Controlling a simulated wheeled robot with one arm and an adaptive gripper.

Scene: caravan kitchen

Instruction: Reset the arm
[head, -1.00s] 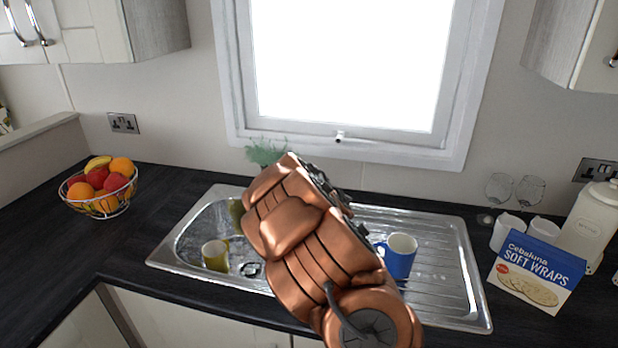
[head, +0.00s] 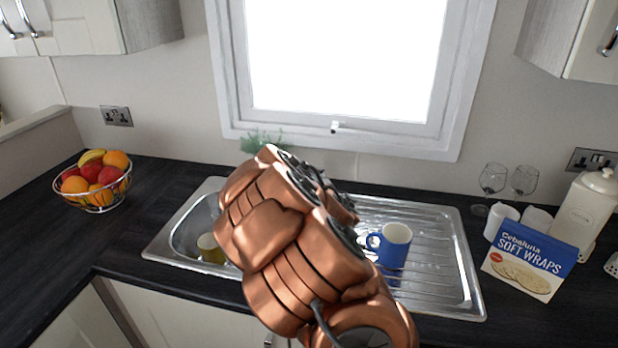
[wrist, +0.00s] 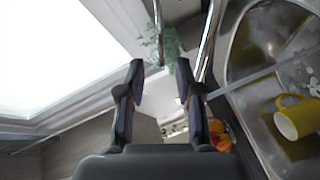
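My copper arm (head: 290,240) rises over the sink in the head view and hides part of it. My gripper's fingers do not show clearly in the head view. In the wrist view my gripper (wrist: 160,75) has its two fingers apart, with nothing held between them. It is up in the air above the sink side, facing the window and the plant.
A yellow mug (head: 210,248) is in the sink (head: 185,238), partly behind my arm; a blue mug (head: 393,246) stands on the drainer. The fruit bowl (head: 95,195) is left, a wraps box (head: 528,262) right. The wrist view shows the window (wrist: 60,60) close by.

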